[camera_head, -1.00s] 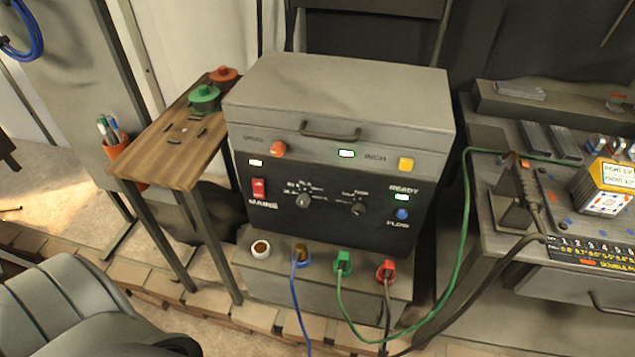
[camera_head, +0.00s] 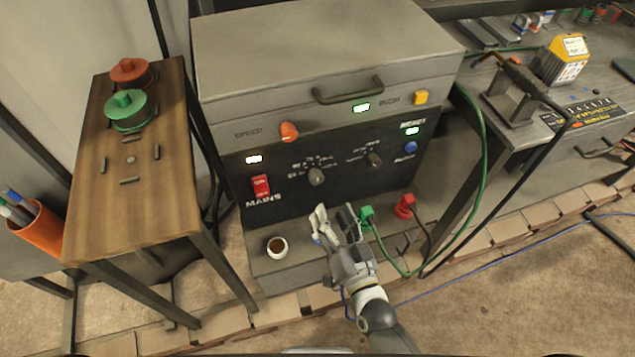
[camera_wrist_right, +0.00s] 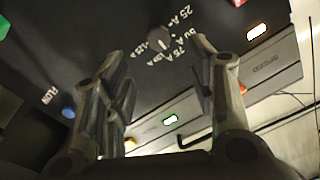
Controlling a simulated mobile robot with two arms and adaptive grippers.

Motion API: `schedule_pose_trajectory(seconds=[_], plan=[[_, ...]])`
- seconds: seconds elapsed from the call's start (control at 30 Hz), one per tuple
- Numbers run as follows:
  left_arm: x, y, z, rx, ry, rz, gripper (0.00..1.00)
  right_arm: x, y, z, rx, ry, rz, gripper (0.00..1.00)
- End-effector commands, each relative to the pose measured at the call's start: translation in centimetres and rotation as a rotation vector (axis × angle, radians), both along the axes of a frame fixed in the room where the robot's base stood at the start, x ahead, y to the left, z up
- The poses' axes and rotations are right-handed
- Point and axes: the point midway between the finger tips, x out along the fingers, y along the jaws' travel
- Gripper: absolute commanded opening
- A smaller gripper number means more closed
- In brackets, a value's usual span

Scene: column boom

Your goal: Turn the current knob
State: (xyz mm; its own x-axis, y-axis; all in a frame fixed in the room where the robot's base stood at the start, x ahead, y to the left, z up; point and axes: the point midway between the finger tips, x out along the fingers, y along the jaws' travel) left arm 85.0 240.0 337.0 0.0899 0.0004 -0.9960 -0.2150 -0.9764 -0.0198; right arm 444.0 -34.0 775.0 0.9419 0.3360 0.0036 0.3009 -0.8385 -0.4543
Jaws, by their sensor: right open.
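The current knob (camera_head: 316,176) is a small grey knob ringed by white markings on the black front panel of the grey machine (camera_head: 330,50). In the right wrist view the knob (camera_wrist_right: 157,38) appears between and beyond the finger tips, with ampere labels around it. My right gripper (camera_head: 335,212) is open and empty, in front of the lower panel, below the knob and apart from it. Its fingers (camera_wrist_right: 160,65) spread to either side in the wrist view. A second similar knob (camera_head: 374,159) sits to the right on the panel. My left gripper is not in view.
A red mains switch (camera_head: 261,186) is left of the knob. A wooden side table (camera_head: 150,190) stands at left.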

Motion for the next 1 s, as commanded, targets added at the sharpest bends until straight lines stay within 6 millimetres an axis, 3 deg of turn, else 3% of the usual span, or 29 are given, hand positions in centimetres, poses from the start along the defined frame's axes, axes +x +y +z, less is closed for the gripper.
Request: schedule_pose_trajectory(seconds=[0.2, 0.5, 0.7, 0.97, 1.0], plan=[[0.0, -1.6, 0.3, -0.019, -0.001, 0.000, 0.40, 3.7, 1.3, 0.2, 0.001, -0.002, -0.001, 0.51], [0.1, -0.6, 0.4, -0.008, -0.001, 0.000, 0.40, 8.2, 2.9, -0.1, -0.002, 0.002, 0.000, 0.51], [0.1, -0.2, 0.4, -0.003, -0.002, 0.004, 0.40, 9.3, 3.3, -0.1, -0.002, 0.004, 0.000, 0.51], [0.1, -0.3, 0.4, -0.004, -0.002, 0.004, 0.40, 9.4, 3.4, -0.1, -0.002, 0.003, 0.001, 0.51], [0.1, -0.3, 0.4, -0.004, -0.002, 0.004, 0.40, 9.4, 3.4, -0.1, -0.002, 0.003, 0.001, 0.47]])
